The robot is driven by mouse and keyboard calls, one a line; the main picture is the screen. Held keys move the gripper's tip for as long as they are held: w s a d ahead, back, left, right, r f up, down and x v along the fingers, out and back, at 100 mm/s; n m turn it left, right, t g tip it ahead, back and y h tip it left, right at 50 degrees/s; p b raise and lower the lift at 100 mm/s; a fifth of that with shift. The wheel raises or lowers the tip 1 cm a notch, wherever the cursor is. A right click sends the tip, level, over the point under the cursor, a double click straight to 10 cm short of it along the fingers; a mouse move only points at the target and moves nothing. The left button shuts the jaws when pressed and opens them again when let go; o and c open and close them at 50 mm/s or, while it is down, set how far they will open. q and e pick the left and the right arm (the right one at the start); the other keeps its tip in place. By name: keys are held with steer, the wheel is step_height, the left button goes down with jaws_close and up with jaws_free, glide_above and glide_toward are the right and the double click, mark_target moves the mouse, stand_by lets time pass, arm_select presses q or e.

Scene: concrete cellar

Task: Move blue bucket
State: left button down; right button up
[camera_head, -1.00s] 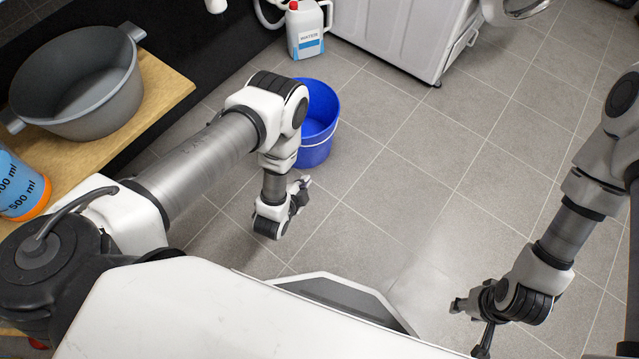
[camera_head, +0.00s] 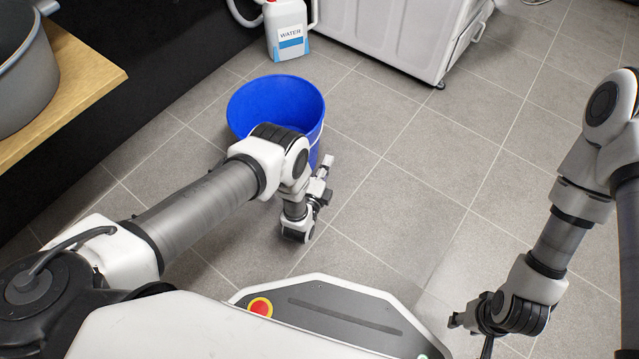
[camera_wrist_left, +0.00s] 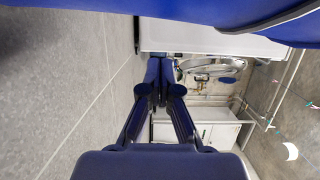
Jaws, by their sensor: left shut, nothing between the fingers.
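The blue bucket (camera_head: 262,102) stands upright on the tiled floor, and its inside looks empty. My left forearm and wrist hide its lower front part. My left gripper (camera_head: 326,163) is beside the bucket on its right side in the head view, with its fingers outside the bucket. In the left wrist view, the left fingertips (camera_wrist_left: 160,68) are together with nothing between them. The bucket's blue side (camera_wrist_left: 215,12) crosses the top of that view, close to the fingers. My right gripper (camera_head: 470,325) hangs over bare floor at the lower right, away from the bucket; its jaw opening is unclear.
A white water jug (camera_head: 287,32) stands behind the bucket. A white appliance (camera_head: 400,35) stands at the back. A wooden bench (camera_head: 85,85) with a grey pot (camera_head: 28,85) is at the left. The floor right of the bucket is clear.

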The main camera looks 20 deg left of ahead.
arm_select(q)
steer(key=a, duration=0.2)
steer(key=w+a+b, duration=0.1)
steer(key=shift+w+a, duration=0.15)
steer(key=shift+a, duration=0.25)
steer(key=shift+a, duration=0.1)
